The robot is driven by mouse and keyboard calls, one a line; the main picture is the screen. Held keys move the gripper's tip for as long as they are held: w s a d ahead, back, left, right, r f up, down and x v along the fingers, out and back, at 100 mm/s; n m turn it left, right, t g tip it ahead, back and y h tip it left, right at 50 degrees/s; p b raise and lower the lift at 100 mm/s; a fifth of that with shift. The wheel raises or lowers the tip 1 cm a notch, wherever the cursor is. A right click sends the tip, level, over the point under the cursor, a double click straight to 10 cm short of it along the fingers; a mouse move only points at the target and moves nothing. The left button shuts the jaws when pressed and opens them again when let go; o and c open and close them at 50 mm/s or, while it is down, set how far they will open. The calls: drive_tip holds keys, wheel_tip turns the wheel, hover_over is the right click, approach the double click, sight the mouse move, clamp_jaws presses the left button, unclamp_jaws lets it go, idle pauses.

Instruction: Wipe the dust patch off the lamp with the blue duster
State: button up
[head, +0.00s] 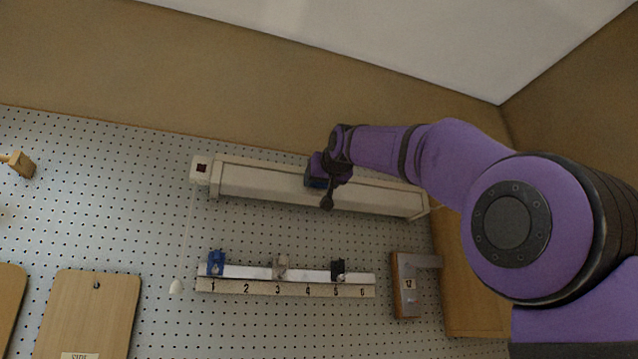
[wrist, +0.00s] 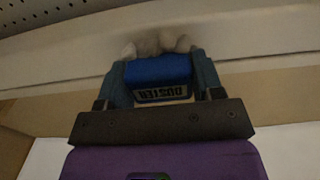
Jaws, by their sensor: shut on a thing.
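The lamp (head: 265,183) is a long pale bar fixed high on the pegboard, sloping down to the right. In the wrist view its pale surface (wrist: 240,35) crosses the top. My gripper (head: 320,178) is at the lamp, right of its middle. In the wrist view my gripper (wrist: 160,75) is shut on the blue duster (wrist: 158,70), whose label reads DUSTER. The duster's pale fluffy head (wrist: 155,45) is against or very close to the lamp; I cannot tell which. I cannot make out the dust patch.
A numbered rail (head: 290,287) with several clips hangs below the lamp. A pull cord with a white knob (head: 176,286) hangs at the left. A wooden block with a metal bracket (head: 408,285) and a cabinet (head: 470,285) are at the right. Wooden boards (head: 90,312) hang lower left.

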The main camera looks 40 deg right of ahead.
drive_tip(key=shift+v, duration=1.95)
drive_tip(key=shift+s, duration=0.15)
drive_tip(key=v, duration=0.2)
drive_tip(key=shift+s+a, duration=0.15)
drive_tip(key=shift+s, duration=0.2)
